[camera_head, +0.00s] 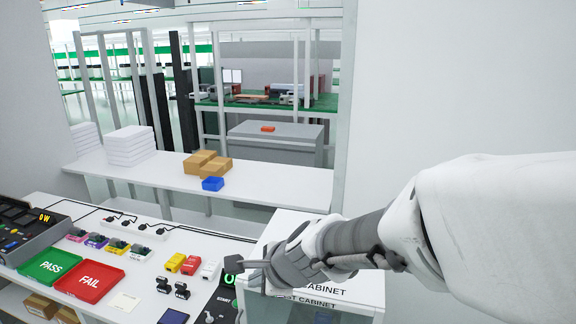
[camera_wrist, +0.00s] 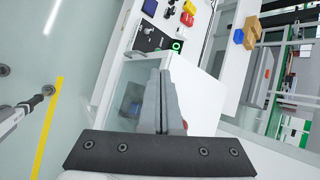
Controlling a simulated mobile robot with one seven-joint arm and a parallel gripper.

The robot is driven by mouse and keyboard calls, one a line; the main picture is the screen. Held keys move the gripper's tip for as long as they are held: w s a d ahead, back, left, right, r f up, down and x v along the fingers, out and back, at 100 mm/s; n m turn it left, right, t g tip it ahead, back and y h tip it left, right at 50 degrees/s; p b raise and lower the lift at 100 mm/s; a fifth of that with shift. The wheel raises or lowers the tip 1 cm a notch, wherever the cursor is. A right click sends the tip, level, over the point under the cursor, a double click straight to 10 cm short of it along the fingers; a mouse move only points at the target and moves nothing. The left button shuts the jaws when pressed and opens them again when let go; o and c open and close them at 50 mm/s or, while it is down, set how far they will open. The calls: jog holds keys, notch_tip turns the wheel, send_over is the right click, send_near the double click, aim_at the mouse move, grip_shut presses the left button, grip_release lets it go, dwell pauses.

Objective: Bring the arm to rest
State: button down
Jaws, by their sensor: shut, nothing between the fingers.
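My arm reaches in from the right in the head view, with my gripper (camera_head: 246,264) held in front of the white test cabinet (camera_head: 358,285). In the wrist view my gripper (camera_wrist: 163,75) shows its two fingers pressed together with nothing between them. The cabinet (camera_wrist: 203,92) lies behind the fingers there. In the head view the hand hides part of the cabinet top and its sign, of which "CABINET" can be read. I cannot tell whether the gripper touches anything.
The white bench holds a green PASS tray (camera_head: 50,266), a red FAIL tray (camera_head: 90,281), small yellow, red and white items, and a power strip (camera_head: 132,230). A back table has cardboard boxes (camera_head: 215,168) and a blue bin (camera_head: 212,184).

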jog(key=s+d+r+n+h+b, duration=0.1)
jog(key=s+d+n+h, duration=0.1)
jog(key=s+d+n, duration=0.6)
jog(key=s+d+r+n+g+h+b, duration=0.1)
jog(key=s+d+n+h+b, duration=0.1)
jog(key=s+d+n, duration=0.6)
jog(key=d+h, duration=0.1)
jog(key=d, duration=0.3)
jog(key=shift+s+r, duration=0.15)
jog(key=shift+r, duration=0.25)
jog(key=shift+a+n, duration=0.15)
jog(key=shift+n, duration=0.15)
